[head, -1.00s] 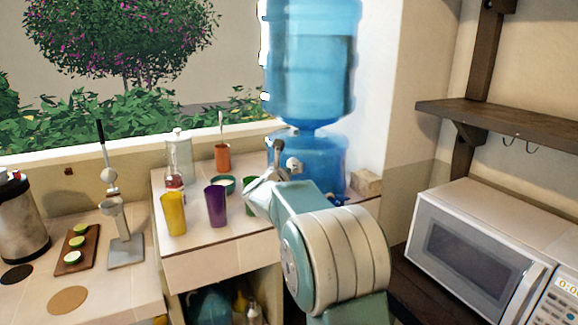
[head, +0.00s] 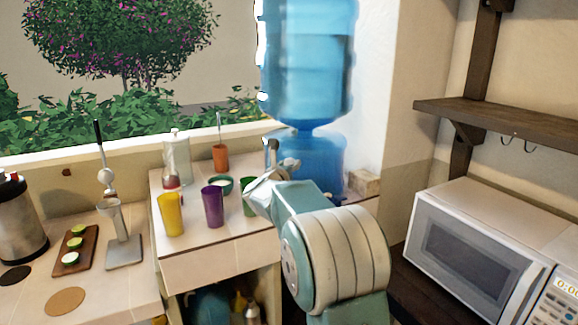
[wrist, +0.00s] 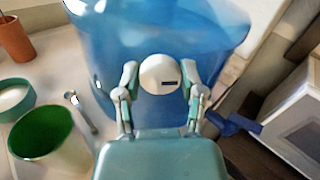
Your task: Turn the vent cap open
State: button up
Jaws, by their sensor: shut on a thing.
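The vent cap (wrist: 158,74) is a round white knob with a short dark slot mark, on the front of the blue water dispenser (wrist: 120,30). My gripper (wrist: 161,82) has one finger on each side of the cap and is shut on it. The slot mark lies level, right of the cap's middle, in the wrist view. In the head view, my gripper (head: 279,160) reaches to the dispenser's lower blue part (head: 318,158), below the big bottle (head: 308,65). My own arm hides much of the cap there.
A green cup (wrist: 45,140) stands close to the left of my gripper. Purple (head: 213,207) and yellow (head: 171,214) cups stand farther left on the counter. A blue tap lever (wrist: 235,124) is close at right. A microwave (head: 475,250) stands at right.

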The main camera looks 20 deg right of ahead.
jog(key=shift+w+a+f+n, duration=0.1)
jog(key=shift+f+n, duration=0.1)
jog(key=shift+n, duration=3)
jog(key=shift+s+a+f+n, duration=0.1)
jog(key=shift+f+n, duration=0.1)
jog(key=shift+n, duration=3)
jog(key=shift+w+f+n, duration=0.1)
jog(key=shift+f+n, duration=0.1)
jog(key=shift+n, duration=3)
jog(key=o, duration=1.2)
jog(key=shift+f, duration=0.1)
jog(key=shift+c, duration=0.2)
jog(key=shift+a+r, duration=0.1)
jog(key=shift+r, duration=0.2)
